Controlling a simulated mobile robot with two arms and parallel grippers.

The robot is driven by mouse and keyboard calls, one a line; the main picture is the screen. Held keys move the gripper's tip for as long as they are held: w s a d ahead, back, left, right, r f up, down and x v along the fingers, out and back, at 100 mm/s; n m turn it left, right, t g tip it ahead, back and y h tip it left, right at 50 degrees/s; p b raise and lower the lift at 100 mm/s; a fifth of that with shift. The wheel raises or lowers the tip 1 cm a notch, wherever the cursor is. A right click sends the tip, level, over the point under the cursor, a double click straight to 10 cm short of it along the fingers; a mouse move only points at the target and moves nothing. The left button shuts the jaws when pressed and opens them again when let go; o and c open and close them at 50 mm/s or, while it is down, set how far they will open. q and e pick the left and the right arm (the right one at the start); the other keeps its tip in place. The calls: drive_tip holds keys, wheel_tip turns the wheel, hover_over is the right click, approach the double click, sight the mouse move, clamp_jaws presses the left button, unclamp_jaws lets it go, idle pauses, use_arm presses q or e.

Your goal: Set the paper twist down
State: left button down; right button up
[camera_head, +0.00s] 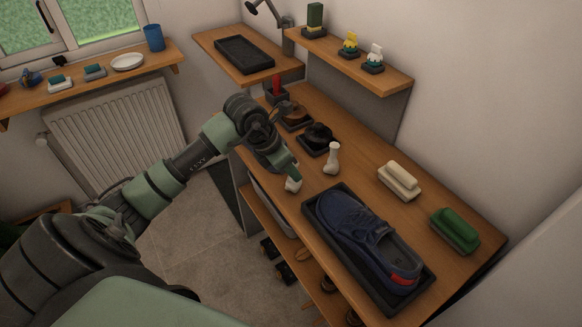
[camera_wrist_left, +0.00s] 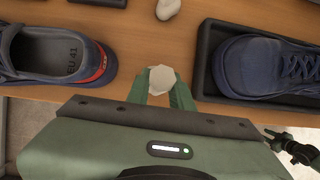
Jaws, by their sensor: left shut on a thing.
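My left gripper (camera_head: 292,178) is shut on a small whitish paper twist (camera_head: 293,185) near the front edge of the bench, left of the shoe tray. In the left wrist view the pale twist (camera_wrist_left: 162,79) sits between the green fingertips of the gripper (camera_wrist_left: 166,92). I cannot tell whether the twist touches the bench top (camera_head: 312,178). A second white piece with a narrow neck (camera_head: 332,158) stands on the bench farther back; it also shows at the top of the left wrist view (camera_wrist_left: 167,8). My right gripper is not in view.
A blue shoe (camera_head: 355,226) lies in a dark tray (camera_head: 316,208). The left wrist view shows another blue shoe (camera_wrist_left: 45,57) at left. A cream brush (camera_head: 399,180) and green brush (camera_head: 456,228) lie at the back right. Dark trays (camera_head: 314,147) hold polishing items behind my gripper.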

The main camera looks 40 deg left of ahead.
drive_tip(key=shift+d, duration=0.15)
use_arm(q)
drive_tip(key=shift+f, duration=0.1)
drive_tip(key=c, duration=1.2)
unclamp_jaws()
drive_tip(key=shift+c, duration=0.2)
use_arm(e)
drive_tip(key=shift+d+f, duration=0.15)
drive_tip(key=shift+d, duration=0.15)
use_arm(q)
drive_tip(key=shift+r, duration=0.25)
drive_tip(key=shift+a+r, duration=0.1)
drive_tip(key=shift+r, duration=0.1)
drive_tip(key=b+v, duration=0.2)
drive_tip(key=v, duration=0.9)
drive_tip(key=shift+s+r, duration=0.2)
drive_tip(key=shift+s, duration=0.05)
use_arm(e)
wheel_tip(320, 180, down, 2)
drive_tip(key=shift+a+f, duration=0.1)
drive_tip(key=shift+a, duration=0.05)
